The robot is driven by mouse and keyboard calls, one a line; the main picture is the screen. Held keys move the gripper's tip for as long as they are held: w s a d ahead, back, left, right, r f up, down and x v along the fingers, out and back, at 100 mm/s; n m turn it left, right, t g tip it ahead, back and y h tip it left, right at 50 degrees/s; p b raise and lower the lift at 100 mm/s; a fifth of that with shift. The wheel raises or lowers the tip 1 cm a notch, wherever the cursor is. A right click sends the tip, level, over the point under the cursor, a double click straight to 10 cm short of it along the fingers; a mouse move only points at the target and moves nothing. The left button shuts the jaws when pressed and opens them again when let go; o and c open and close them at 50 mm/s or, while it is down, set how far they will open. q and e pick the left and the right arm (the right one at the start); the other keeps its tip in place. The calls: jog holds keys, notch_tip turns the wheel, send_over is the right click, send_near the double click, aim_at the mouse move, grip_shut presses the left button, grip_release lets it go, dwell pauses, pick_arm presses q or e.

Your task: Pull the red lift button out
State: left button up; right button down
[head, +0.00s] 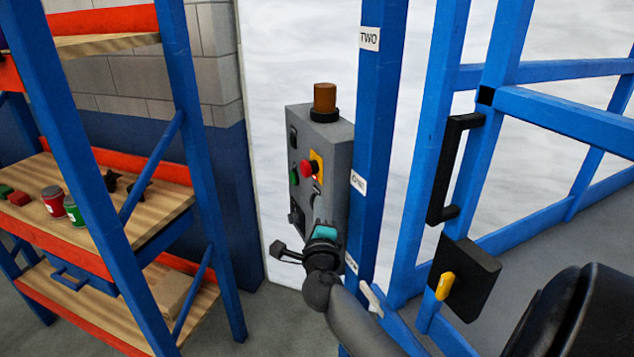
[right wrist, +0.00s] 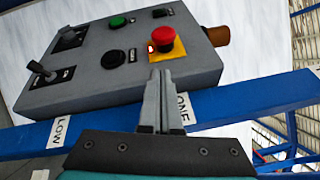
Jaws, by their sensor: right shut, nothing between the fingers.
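The red lift button (head: 307,168) is a round mushroom knob on a yellow square plate, on the face of a grey control box (head: 326,146) fixed by a blue post. The red button also shows in the right wrist view (right wrist: 166,35), above the fingertips. My right gripper (head: 318,190) is in front of the box, just below the button in the head view. In the right wrist view its fingers (right wrist: 160,76) are shut and empty, pointing at the yellow plate's lower edge. I cannot tell whether they touch the box. My left gripper is not in view.
The box also carries a green button (right wrist: 117,21), a black lever (right wrist: 42,71) and an orange-brown beacon (head: 324,97). A blue post (head: 375,110) stands right beside it. A blue gate with a black handle (head: 455,168) is to the right, a shelf rack (head: 90,190) to the left.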

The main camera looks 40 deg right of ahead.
aim_at(316, 171)
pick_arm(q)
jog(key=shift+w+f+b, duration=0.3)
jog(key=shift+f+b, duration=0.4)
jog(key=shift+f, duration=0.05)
pick_arm(e)
jog(key=x, duration=1)
jog(key=shift+a, duration=0.1)
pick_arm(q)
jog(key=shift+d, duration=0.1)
